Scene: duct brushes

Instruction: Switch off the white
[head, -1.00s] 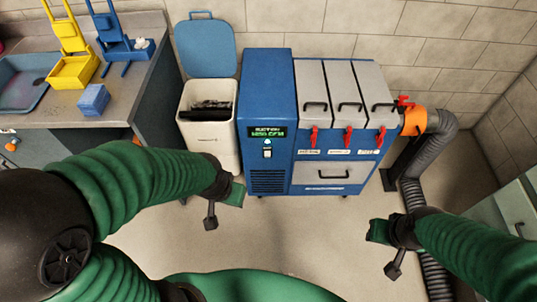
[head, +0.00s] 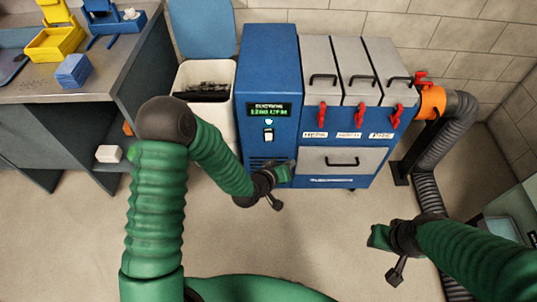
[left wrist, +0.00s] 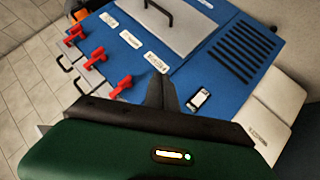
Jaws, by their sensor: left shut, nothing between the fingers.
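The white switch (head: 268,135) is a small upright rocker on the front of the blue machine (head: 270,70), under a lit green display (head: 269,110) and a small round light. It also shows in the left wrist view (left wrist: 200,98). My left gripper (head: 290,168) is in front of the machine, below and right of the switch, apart from it in the picture. In the left wrist view its dark fingers (left wrist: 160,92) are together and empty, left of the switch. My right gripper (head: 376,238) hangs over the floor at the right; its fingers are too unclear to read.
Three red clamp levers (head: 349,116) and a drawer (head: 342,161) are right of the switch. A white bin (head: 215,115) stands left of the machine. An orange-collared hose (head: 432,103) runs down its right side. The floor in front is clear.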

